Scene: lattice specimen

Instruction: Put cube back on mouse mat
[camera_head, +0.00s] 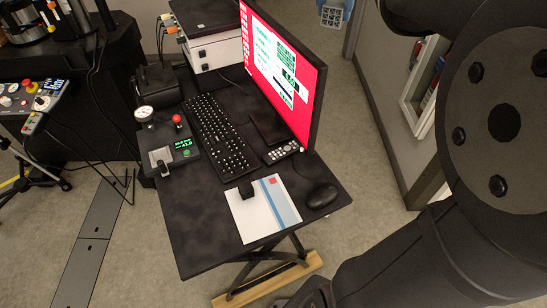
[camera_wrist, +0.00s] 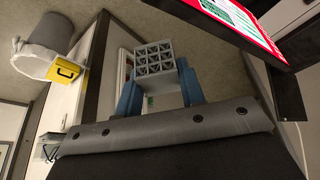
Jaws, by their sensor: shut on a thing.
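A grey lattice cube (camera_wrist: 154,62) with open triangular cells is held between the two blue fingers of my gripper (camera_wrist: 158,78) in the wrist view. The gripper is shut on it, in the air, with the room behind it. A flat white mat (camera_head: 250,222) with blue stripes and a red patch lies on the front of the black desk in the head view. A small dark block (camera_head: 247,189) sits at its upper edge. A black mouse (camera_head: 321,195) lies just right of the mat.
The desk (camera_head: 195,235) also bears a keyboard (camera_head: 217,135), a red-screened monitor (camera_head: 283,75), a remote (camera_head: 283,151) and a gauge box (camera_head: 170,145). A small bluish grid-like object (camera_head: 331,14) shows at the top edge. Most of the mat is bare.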

